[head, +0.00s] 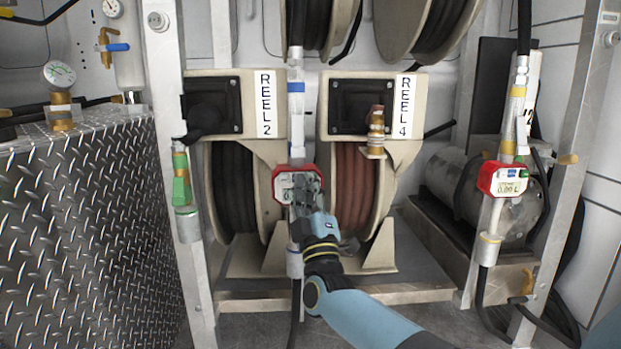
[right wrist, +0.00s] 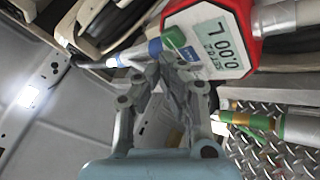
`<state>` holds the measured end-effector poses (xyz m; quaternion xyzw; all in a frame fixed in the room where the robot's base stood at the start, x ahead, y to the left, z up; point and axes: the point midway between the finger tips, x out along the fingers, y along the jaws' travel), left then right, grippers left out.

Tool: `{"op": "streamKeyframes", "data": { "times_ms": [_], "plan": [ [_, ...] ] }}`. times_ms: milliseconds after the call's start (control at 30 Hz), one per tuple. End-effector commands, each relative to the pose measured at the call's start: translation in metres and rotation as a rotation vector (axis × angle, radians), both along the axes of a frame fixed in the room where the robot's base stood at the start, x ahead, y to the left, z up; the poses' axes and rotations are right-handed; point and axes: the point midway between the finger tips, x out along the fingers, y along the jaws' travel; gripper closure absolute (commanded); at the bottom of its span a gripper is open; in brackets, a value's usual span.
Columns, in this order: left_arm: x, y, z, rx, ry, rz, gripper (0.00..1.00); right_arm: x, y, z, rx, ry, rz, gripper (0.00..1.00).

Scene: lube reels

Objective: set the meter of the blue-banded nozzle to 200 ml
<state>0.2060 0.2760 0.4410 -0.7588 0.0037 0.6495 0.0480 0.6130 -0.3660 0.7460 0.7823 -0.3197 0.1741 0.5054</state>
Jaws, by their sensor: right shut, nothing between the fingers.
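The blue-banded nozzle (head: 296,115) hangs upright in front of the reels, between the REEL 2 and REEL 4 labels. Its red meter (head: 309,170) is partly hidden behind my right gripper (head: 304,187). In the right wrist view the meter (right wrist: 247,30) shows tilted, and its display (right wrist: 217,48) reads 0.00 L. A green part (right wrist: 173,37) and a blue part lie beside the display, close to the fingertips. My right gripper (right wrist: 177,65) is shut and empty, its tips at the meter's face; I cannot tell whether they touch. My left gripper is not in view.
A yellow-banded nozzle (head: 515,105) with another red meter (head: 490,178) hangs at the right. A green-banded nozzle (head: 181,180) is on the left post, beside a diamond-plate tank (head: 80,220). Metal frame posts (head: 160,80) flank the reels.

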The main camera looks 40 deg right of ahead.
Motion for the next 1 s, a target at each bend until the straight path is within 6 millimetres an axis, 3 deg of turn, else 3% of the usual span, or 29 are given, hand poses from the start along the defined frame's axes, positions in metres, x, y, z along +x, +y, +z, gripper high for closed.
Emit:
{"op": "streamKeyframes", "data": {
  "times_ms": [167,600,1000],
  "plan": [
    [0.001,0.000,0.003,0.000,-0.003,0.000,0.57,-0.002,0.002,0.001,0.001,0.000,0.000,1.00],
    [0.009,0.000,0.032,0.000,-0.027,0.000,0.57,-0.038,0.023,0.003,0.003,-0.002,0.001,1.00],
    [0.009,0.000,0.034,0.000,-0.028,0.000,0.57,-0.043,0.025,0.000,0.001,0.000,0.001,1.00]
  ]
}}
